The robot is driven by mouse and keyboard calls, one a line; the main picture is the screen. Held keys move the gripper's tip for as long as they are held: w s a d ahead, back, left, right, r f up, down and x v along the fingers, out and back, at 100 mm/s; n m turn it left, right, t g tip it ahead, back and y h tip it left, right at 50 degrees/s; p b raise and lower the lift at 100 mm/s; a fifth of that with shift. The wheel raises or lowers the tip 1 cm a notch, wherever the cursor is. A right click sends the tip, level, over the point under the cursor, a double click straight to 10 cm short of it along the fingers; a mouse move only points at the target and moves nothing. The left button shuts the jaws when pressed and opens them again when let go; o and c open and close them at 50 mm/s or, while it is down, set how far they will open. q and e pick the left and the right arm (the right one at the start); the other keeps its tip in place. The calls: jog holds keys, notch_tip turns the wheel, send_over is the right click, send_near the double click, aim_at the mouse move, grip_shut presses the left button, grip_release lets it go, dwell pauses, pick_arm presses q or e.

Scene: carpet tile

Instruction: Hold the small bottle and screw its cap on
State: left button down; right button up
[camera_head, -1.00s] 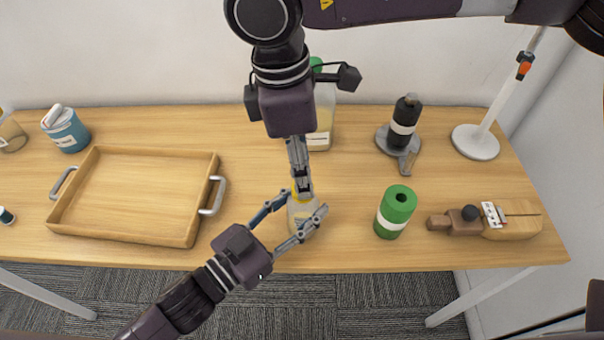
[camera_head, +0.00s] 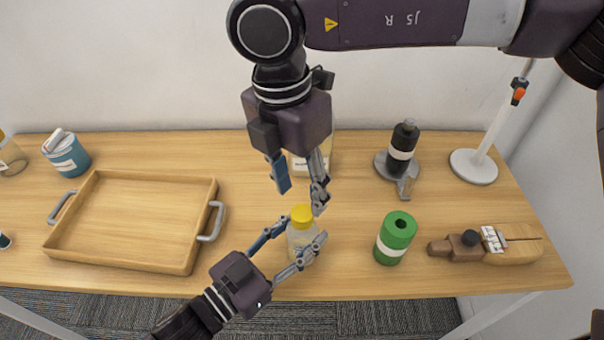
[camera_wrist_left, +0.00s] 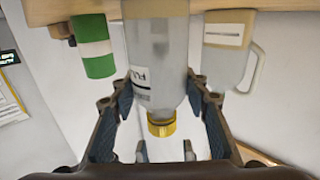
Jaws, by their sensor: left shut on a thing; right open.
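The small bottle (camera_head: 299,240) is pale and stands upright near the table's front edge. Its yellow cap (camera_head: 302,214) sits on its top. My left gripper (camera_head: 294,252) is shut on the bottle's body, one finger on each side. In the left wrist view the bottle (camera_wrist_left: 158,62) appears upside down between the fingers, with the yellow cap (camera_wrist_left: 162,125) on its neck. My right gripper (camera_head: 299,196) is open just above the cap, pointing down. Its fingers are apart, and one fingertip is close to the cap; I cannot tell whether they touch.
A wooden tray (camera_head: 118,260) lies left. A green cylinder (camera_head: 396,238) stands right of the bottle. A larger bottle (camera_head: 326,150) stands behind my right gripper.

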jog(key=n, duration=0.5)
jog(key=shift+r, duration=0.15)
jog(key=n, duration=0.5)
jog(key=shift+r, duration=0.15)
jog(key=n, duration=0.4)
jog(key=shift+r+n+y, duration=0.15)
jog(key=shift+n+y, duration=0.15)
jog(key=shift+n, duration=0.1)
jog(key=n, duration=0.4)
jog(key=shift+r+n, duration=0.15)
jog(key=shift+n, duration=0.25)
jog(key=n, duration=0.4)
jog(key=shift+r+n, duration=0.15)
jog(key=shift+n, duration=0.25)
jog(key=n, duration=0.4)
jog(key=shift+r+n, duration=0.2)
jog(key=shift+n, duration=0.2)
jog(key=n, duration=0.4)
jog(key=shift+r+n, duration=0.15)
jog(key=shift+n, duration=0.25)
jog(key=n, duration=0.5)
jog(key=shift+w+d+r+n+y, duration=0.1)
jog(key=shift+d+r+n+y, duration=0.05)
jog(key=shift+n+y, duration=0.15)
